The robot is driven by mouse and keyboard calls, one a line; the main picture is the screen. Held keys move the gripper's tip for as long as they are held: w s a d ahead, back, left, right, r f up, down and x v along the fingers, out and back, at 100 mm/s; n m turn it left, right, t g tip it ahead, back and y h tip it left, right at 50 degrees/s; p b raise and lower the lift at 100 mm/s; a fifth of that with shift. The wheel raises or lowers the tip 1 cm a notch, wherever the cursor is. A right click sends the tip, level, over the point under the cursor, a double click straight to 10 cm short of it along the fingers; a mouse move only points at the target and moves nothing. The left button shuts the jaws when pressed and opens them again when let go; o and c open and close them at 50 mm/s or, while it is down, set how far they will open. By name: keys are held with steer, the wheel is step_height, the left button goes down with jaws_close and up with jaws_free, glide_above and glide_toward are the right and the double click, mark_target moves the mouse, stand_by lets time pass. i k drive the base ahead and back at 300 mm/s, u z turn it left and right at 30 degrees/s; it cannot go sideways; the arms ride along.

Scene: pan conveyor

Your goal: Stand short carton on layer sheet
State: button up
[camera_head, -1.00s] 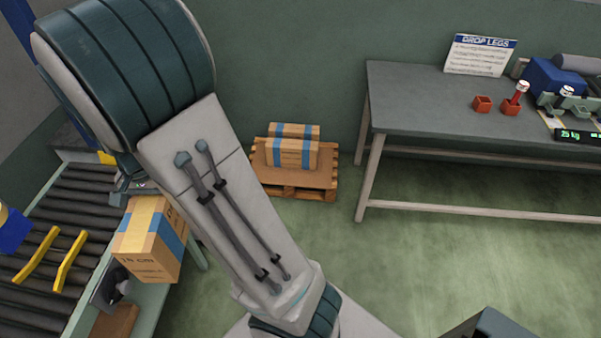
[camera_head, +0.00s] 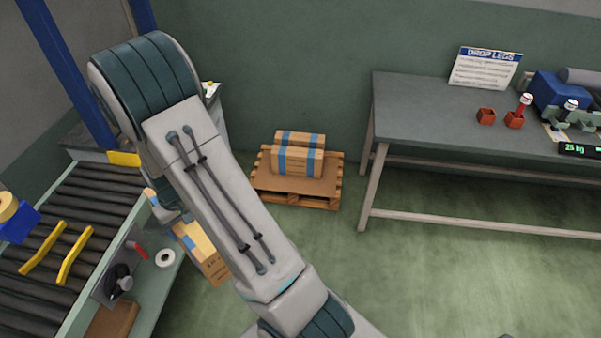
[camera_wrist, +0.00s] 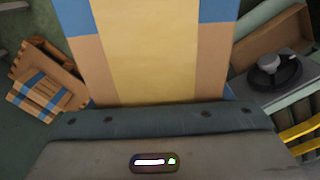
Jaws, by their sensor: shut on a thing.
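My gripper (camera_wrist: 160,112) is shut on a brown carton (camera_wrist: 155,50) with a wide yellow band and blue tape. In the head view this carton (camera_head: 205,257) hangs beside the conveyor, partly hidden behind my forearm. The jaws themselves are hidden there. The low wooden pallet (camera_head: 290,200) stands on the floor near the back wall, apart from the held carton. A flat brown sheet (camera_head: 304,189) covers its top. Two blue-taped cartons (camera_head: 297,161) sit toward the back of it, with bare sheet in front. The pallet also shows at left in the wrist view (camera_wrist: 68,60).
A roller conveyor (camera_head: 98,200) with yellow guides (camera_head: 75,255) runs along the left. A grey workbench (camera_head: 440,110) stands right of the pallet. Open green floor (camera_head: 300,235) lies in front of the pallet.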

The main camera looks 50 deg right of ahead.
mark_target(294, 186)
steer(key=z, duration=0.55)
steer(key=i, duration=0.6)
steer(key=z, duration=1.25)
steer(key=i, duration=1.65)
steer(key=u, duration=0.05)
